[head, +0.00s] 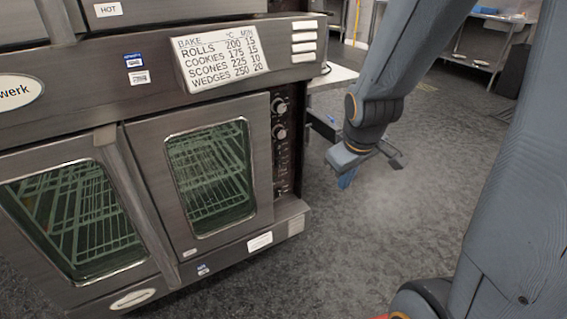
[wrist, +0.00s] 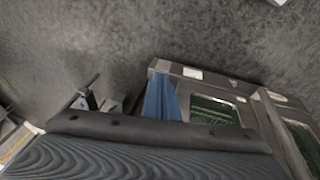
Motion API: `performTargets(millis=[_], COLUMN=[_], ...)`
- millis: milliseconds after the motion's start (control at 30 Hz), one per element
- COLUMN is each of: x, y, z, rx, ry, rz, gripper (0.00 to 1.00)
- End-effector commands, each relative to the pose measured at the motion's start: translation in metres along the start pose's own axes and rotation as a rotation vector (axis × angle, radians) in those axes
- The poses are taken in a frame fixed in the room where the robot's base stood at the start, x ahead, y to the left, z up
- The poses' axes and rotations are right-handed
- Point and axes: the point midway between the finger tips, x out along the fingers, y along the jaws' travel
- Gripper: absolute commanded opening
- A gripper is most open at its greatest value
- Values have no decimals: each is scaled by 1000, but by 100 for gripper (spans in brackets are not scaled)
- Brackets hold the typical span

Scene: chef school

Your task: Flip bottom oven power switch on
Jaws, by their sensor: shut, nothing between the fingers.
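The bottom oven (head: 117,205) is a steel double-door unit with two glass windows. Its dark control strip (head: 284,160) runs down the right side of the right door, with two round knobs (head: 279,105) near the top. Smaller controls sit lower on the strip, but I cannot tell which is the power switch or how it is set. My gripper (head: 347,180) is to the right of the strip, apart from it, over open floor.
A bake chart (head: 221,58) is fixed above the right door. A light-topped table (head: 333,77) stands just behind the oven's right side. Grey carpet is clear to the right of the oven. A steel table (head: 487,45) stands far back.

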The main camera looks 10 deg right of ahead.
Motion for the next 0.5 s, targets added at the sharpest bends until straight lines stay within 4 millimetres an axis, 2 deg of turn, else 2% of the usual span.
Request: performTargets(millis=[33,200,400,500], x=[34,106,171,192], y=[9,33,34,28], z=[-13,-70,-123,-141], rx=[-95,-456,-841,-993], ry=[53,286,562,694], rz=[26,154,344,457], gripper=[0,0,0,0])
